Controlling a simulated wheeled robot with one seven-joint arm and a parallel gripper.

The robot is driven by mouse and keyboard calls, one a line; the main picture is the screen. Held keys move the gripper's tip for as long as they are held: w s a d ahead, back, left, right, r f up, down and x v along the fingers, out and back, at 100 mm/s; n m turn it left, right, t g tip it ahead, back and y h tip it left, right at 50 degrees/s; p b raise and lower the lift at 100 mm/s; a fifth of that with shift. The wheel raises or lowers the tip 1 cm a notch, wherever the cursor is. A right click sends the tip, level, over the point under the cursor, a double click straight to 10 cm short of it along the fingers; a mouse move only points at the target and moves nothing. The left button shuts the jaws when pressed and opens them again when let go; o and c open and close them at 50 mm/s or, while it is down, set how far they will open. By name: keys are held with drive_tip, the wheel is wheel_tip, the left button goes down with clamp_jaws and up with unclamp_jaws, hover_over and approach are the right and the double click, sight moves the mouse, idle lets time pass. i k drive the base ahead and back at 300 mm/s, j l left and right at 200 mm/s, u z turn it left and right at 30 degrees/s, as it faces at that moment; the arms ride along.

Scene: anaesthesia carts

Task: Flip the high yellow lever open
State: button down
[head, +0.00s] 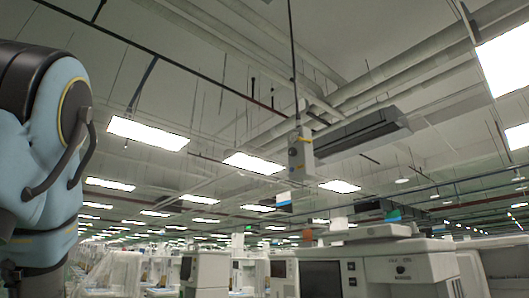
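No yellow lever can be made out for certain in the head view. A pale box (301,153) hangs from a dark rod under the ceiling near the middle. It seems to bear small yellowish marks, too small to tell what they are. My light blue arm (55,150) fills the left edge. My gripper is not in view, so its state and its place relative to any lever are hidden.
A white machine (405,268) with a dark screen (320,279) stands at the lower right. A smaller white unit (207,273) stands left of it. Plastic-covered equipment (112,272) is farther left. The floor is hidden. The space above the machines looks open.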

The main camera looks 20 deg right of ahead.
sight(299, 139)
drive_tip(key=i+j+z, duration=0.1)
drive_tip(key=i+z, duration=0.15)
drive_tip(key=i, duration=0.5)
drive_tip(key=i+z, duration=0.2)
drive_tip(key=z, duration=0.15)
drive_tip(key=i+z, duration=0.25)
drive_tip(key=z, duration=0.15)
drive_tip(key=i+z, duration=0.35)
drive_tip(key=k+u, duration=0.05)
